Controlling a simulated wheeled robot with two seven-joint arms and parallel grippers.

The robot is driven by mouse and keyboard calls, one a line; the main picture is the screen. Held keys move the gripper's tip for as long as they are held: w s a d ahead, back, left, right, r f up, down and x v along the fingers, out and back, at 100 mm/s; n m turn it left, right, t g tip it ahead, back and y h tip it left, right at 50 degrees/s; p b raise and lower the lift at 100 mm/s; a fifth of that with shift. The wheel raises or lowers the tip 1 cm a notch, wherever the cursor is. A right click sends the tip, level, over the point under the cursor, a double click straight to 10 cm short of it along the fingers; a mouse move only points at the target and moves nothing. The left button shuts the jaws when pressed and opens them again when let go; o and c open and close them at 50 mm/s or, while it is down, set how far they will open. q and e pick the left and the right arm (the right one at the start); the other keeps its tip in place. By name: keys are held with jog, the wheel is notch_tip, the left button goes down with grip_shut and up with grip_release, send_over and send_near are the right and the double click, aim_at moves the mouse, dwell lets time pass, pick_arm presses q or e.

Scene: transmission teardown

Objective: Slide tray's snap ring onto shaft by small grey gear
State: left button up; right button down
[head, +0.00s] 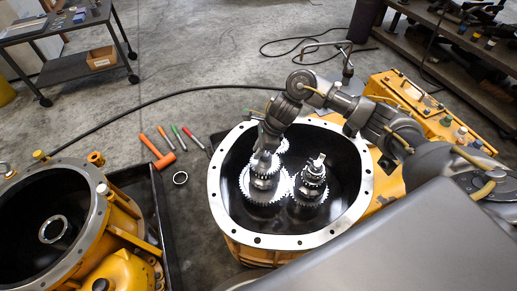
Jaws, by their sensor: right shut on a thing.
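My right gripper (264,143) comes down over the left gear stack (265,188) inside the open housing. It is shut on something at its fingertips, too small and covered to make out. A larger toothed gear (262,196) is low on this stack, with smaller gears above it. A second gear stack with a small grey gear (315,174) stands just to the right, its shaft top showing. My left gripper is not in view.
The housing's pale bolted flange (222,215) surrounds the gears closely. A second yellow housing (92,225) stands at the left. An orange hammer (163,158) and several coloured-handled tools lie between. A dark tray edge (163,222) runs beside them. A cart (65,70) stands at the back left.

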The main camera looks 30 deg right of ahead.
jog(key=shift+f+b, duration=0.45)
jog(key=shift+f, duration=0.1)
jog(key=c, duration=0.7)
grip_release()
jog(key=shift+r, duration=0.15)
notch_tip(320, 180, up, 8)
jog(key=p, duration=0.5)
dwell(0.5)
